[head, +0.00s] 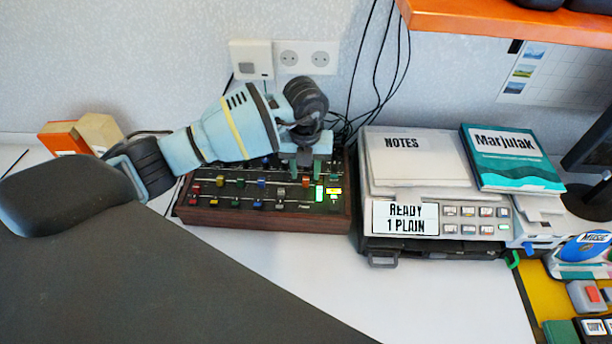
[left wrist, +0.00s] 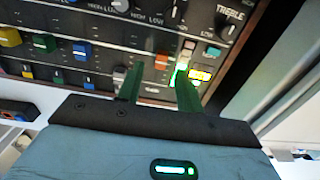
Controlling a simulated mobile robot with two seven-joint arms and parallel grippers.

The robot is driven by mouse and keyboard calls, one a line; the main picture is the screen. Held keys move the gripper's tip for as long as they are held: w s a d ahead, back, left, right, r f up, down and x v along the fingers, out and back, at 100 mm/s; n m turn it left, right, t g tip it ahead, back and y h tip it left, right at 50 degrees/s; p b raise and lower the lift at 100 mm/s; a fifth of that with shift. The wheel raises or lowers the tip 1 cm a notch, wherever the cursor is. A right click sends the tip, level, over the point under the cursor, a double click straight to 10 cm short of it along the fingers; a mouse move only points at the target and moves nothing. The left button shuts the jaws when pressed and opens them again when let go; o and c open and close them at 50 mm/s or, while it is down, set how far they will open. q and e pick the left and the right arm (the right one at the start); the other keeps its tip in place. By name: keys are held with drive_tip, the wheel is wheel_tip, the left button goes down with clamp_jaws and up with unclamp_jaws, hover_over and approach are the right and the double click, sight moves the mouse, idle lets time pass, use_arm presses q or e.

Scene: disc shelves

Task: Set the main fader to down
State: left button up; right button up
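The mixer (head: 262,218) is a dark panel in a wooden case with rows of coloured slider caps. My left gripper (head: 303,165) hangs over its right part, pointing down. In the left wrist view its two green fingers (left wrist: 159,80) are apart with a gap between them. An orange-brown cap (left wrist: 160,61) shows between and just beyond the fingertips; it also shows in the head view (head: 305,181). A small label lies below that column, too small to read surely, so I cannot confirm it is the main fader. Contact is not visible. My right gripper is out of view.
Lit green (head: 320,193) and yellow (head: 334,191) buttons sit right of the cap. A printer (head: 490,228) bearing notes and a teal book (head: 510,160) stands close to the mixer's right. Cables (head: 378,75) hang behind.

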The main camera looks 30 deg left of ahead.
sight(306, 181)
use_arm(q)
drive_tip(key=shift+f, duration=1.5)
clamp_jaws()
